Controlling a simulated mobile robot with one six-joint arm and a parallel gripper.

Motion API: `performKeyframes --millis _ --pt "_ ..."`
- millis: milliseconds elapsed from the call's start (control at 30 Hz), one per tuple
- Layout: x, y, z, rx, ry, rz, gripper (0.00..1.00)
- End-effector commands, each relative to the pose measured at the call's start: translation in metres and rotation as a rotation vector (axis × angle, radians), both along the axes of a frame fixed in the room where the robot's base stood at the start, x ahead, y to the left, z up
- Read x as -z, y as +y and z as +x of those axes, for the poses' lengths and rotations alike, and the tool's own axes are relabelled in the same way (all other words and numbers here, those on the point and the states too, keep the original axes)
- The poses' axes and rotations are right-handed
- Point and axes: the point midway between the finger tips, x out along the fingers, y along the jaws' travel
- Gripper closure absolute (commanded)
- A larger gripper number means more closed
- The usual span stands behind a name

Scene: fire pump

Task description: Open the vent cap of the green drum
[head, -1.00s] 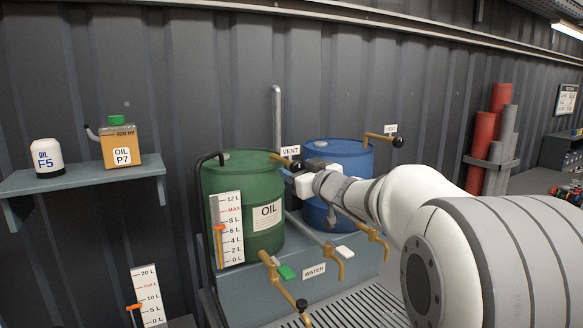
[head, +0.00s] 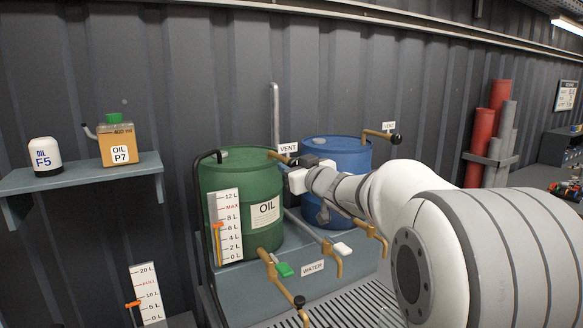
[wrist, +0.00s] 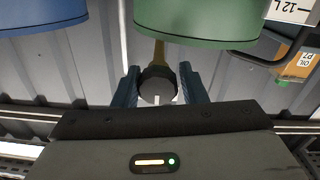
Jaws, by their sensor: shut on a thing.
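The green drum (head: 222,180), labelled OIL, stands on a grey bench left of the blue drum. Its brass vent lever (head: 278,157) sticks out at the top right rim, beside a VENT sign (head: 288,148). My gripper (wrist: 158,82) is at the lever's outer end. In the wrist view its two blue fingers are on either side of the dark round knob (wrist: 157,88), shut on it. The brass stem (wrist: 159,52) runs from the knob towards the green drum (wrist: 200,25). In the head view my gripper hides the knob.
The blue drum (head: 348,152) is close behind my gripper, with its own brass vent lever (head: 378,134). A shelf (head: 90,174) with oil containers is at the left.

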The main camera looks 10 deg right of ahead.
Motion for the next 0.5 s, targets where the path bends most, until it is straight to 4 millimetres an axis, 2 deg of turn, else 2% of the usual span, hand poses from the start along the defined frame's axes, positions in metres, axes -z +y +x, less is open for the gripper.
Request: performKeyframes --millis 267,500 --pt "0.0013 -0.0037 -0.0008 -0.019 -0.017 -0.043 0.89" --pt "0.0027 -0.0051 -0.0008 -0.017 -0.06 -0.178 0.89"
